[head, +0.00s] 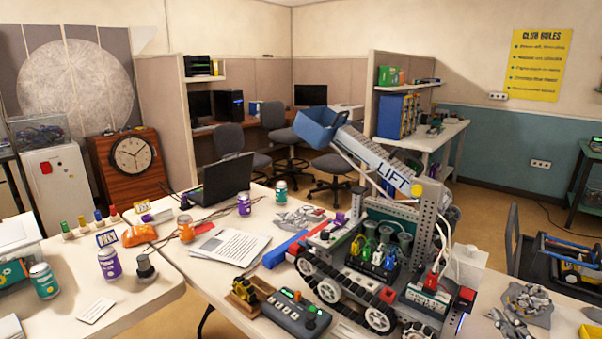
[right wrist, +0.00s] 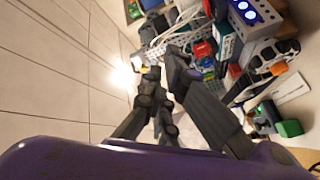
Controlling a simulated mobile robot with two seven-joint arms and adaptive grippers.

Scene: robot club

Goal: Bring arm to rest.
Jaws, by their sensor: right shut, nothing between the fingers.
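My right gripper (right wrist: 161,64) shows in the right wrist view, its two dark fingers reaching up past my purple wrist shell. The fingers are shut with nothing held. I cannot make out the right gripper clearly in the head view. My left gripper is in neither view. In the head view, a wheeled model robot (head: 340,290) stands on the table with its LIFT arm (head: 385,168) tilted up and a blue bucket (head: 320,127) at its end.
A grey controller (head: 290,316), papers (head: 230,246) and a laptop (head: 222,180) lie left of the model robot. Grey parts (head: 528,303) lie at the right, near a dark crate (head: 570,262). Cans and small bottles stand on the left table. Open floor shows beyond the tables.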

